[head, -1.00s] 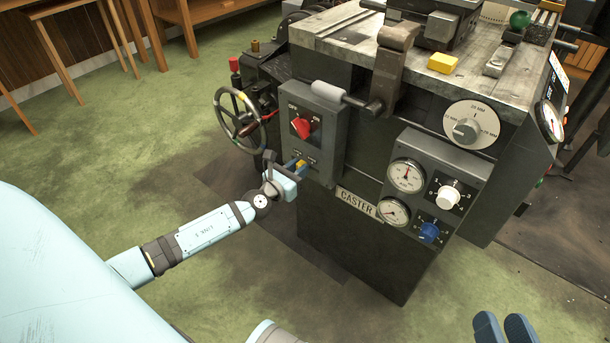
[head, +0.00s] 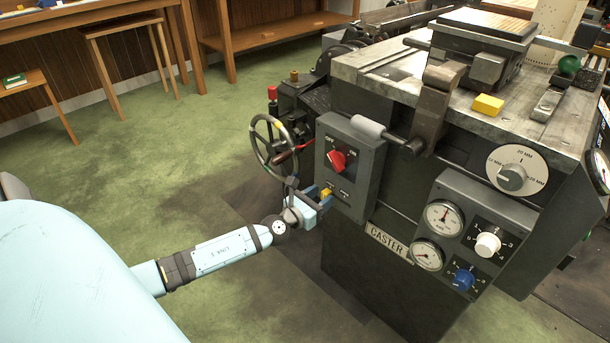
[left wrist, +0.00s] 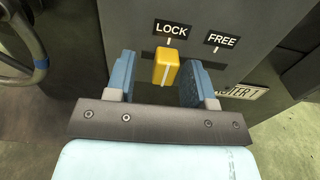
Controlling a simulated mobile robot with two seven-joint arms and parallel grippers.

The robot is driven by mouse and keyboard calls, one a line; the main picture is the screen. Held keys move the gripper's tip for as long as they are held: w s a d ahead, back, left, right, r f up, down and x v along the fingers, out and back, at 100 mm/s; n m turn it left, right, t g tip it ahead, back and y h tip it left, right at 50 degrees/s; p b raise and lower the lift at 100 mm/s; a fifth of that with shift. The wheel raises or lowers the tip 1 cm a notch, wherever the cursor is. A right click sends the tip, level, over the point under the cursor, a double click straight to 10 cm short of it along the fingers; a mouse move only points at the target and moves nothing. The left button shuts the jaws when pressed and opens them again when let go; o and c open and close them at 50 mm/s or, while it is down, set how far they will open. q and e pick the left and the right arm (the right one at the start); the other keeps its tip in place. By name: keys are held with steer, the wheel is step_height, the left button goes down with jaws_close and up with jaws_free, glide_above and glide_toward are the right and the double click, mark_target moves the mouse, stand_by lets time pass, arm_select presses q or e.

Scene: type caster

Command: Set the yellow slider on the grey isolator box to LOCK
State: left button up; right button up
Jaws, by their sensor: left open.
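The yellow slider (left wrist: 166,68) sits on the lower face of the grey isolator box, directly below the LOCK label (left wrist: 171,30) in the left wrist view. The FREE label (left wrist: 221,40) is to its right. In the head view the slider (head: 326,193) shows small near the bottom of the isolator box (head: 350,165). My left gripper (left wrist: 160,78) is open, with one blue finger on each side of the slider and gaps showing between. In the head view the left gripper (head: 313,203) is at the box's lower front. My right gripper is not in view.
A red rotary knob (head: 337,161) is above the slider on the same box. A handwheel (head: 274,144) stands just left of it. Gauges, a white knob (head: 488,244) and a blue knob (head: 464,279) are on a panel to the right.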

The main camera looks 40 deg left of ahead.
arm_select(q)
steer(key=s+a, duration=0.1)
steer(key=s, duration=1.2)
steer(key=shift+p, duration=0.4)
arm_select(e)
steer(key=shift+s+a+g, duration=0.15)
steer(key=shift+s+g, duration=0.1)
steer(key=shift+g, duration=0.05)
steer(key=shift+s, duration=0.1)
